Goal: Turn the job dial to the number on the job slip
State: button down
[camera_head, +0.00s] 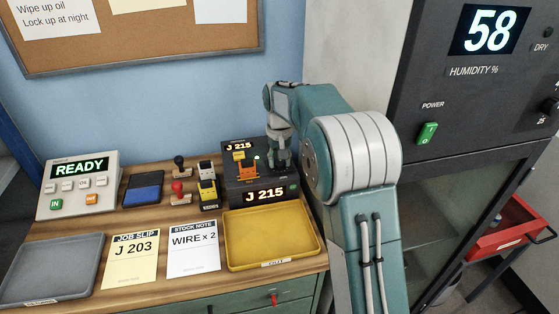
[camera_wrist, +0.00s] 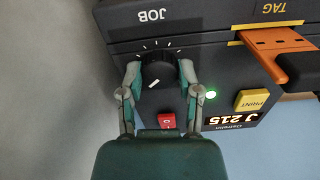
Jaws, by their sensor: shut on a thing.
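The job dial (camera_wrist: 160,72) is a black knob with a white pointer mark, under the word JOB on a dark tag printer (camera_head: 258,181). My gripper (camera_wrist: 160,80) is shut on the dial, one finger on each side of it. In the head view my gripper (camera_head: 281,160) is at the right of the printer, and the dial is hidden. The printer's display (camera_head: 264,195) reads J 215, and a smaller display on top (camera_head: 239,146) reads the same. The job slip (camera_head: 131,257) is a pale yellow sheet reading J 203.
An orange tag (camera_wrist: 275,45) sticks out of the printer's TAG slot, near a yellow PRINT button (camera_wrist: 253,100). A red switch (camera_wrist: 167,121) is beside the dial. A yellow OUT tray (camera_head: 235,258) lies in front. The humidity cabinet (camera_head: 465,110) stands at the right, behind my arm.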

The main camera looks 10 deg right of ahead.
jog(key=n, duration=0.3)
jog(key=shift+n, duration=0.3)
dwell(0.3)
jog(key=shift+c, duration=1.5)
grip_release()
jog(key=shift+w, duration=0.15)
notch_tip(320, 180, up, 12)
jog(key=shift+a, duration=0.1)
